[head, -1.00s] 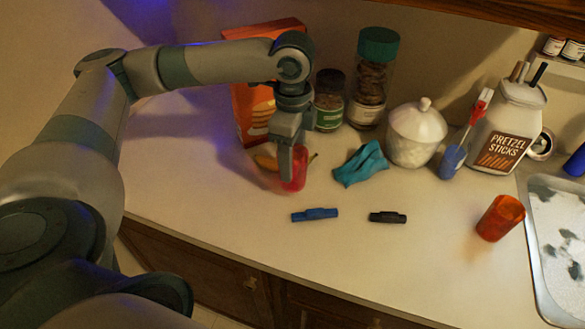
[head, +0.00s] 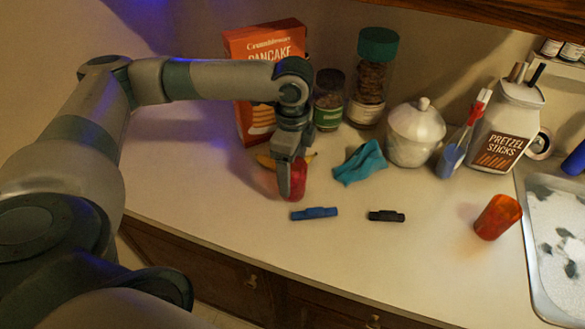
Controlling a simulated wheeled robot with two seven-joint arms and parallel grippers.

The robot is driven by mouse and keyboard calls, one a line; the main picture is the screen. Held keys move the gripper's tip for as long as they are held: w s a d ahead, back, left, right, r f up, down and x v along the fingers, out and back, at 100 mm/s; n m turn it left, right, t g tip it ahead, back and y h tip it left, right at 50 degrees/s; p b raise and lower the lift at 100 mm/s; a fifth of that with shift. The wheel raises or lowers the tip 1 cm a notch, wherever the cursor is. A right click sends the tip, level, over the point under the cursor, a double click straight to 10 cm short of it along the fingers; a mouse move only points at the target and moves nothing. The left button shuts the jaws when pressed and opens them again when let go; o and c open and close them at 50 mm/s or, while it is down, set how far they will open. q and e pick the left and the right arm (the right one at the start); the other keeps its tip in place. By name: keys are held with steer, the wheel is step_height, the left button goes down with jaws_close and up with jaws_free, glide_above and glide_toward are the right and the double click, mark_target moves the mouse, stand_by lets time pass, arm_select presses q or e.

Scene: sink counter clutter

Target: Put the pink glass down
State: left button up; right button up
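The pink glass (head: 299,182) is at my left gripper (head: 291,183), in front of the orange pancake box. My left gripper points down, with its fingers at the glass and hiding part of it. The fingers look closed around the glass, which appears upright. Its base is at or just above the counter (head: 220,205); I cannot tell whether it touches. My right gripper is not in view.
A blue marker (head: 314,213) and a black marker (head: 386,216) lie just in front. A teal cloth (head: 360,163) is to the right, and a banana (head: 266,161) lies behind. An orange glass (head: 497,217) stands by the sink (head: 540,290). The front counter is clear.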

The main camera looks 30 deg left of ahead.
arm_select(q)
steer(key=shift+r, duration=0.1)
step_height(320, 180, up, 12)
steer(key=b, duration=0.2)
stand_by(0.6)
stand_by(0.3)
